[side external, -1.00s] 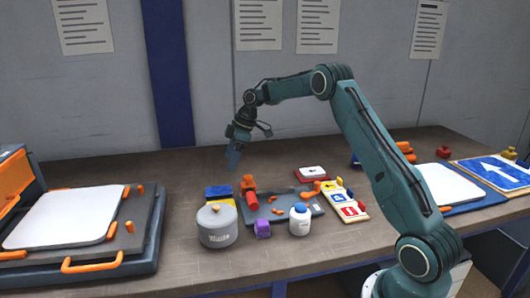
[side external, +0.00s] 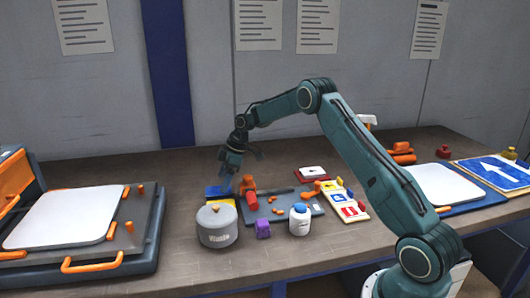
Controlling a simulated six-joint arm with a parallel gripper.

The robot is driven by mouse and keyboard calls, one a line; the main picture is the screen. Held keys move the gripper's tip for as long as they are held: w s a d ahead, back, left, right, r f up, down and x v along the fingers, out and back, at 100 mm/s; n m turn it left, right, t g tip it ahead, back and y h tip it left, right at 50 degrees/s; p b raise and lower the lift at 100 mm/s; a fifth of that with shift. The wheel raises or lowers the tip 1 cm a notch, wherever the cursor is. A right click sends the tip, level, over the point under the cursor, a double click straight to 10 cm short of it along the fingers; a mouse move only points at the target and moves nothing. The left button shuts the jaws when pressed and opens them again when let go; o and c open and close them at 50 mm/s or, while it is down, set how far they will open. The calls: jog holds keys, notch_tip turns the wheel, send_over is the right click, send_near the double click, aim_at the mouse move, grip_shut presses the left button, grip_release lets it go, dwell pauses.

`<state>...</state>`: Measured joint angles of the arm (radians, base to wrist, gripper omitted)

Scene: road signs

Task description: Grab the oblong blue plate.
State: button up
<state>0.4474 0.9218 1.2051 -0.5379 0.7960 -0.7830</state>
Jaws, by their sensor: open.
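A small oblong blue plate (side external: 215,191) lies on the worktable behind the grey pot, with a yellow piece (side external: 229,202) showing at its near edge. My gripper (side external: 227,178) points down just above the plate's right part. My gripper is open, and nothing shows held in it. The fingers overlap the plate's far edge in the picture, so I cannot tell whether they touch it.
A grey lidded pot (side external: 217,226) stands in front of the plate. A red piece (side external: 249,184) is close on the right. A dark tray (side external: 282,205), a purple block (side external: 263,229) and a white jar (side external: 300,220) are further right. The table left of the plate is clear.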

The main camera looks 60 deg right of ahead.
jog(key=shift+x, duration=1.75)
jog(key=shift+d, duration=0.1)
jog(key=c, duration=1.1)
jog(key=shift+r, duration=5)
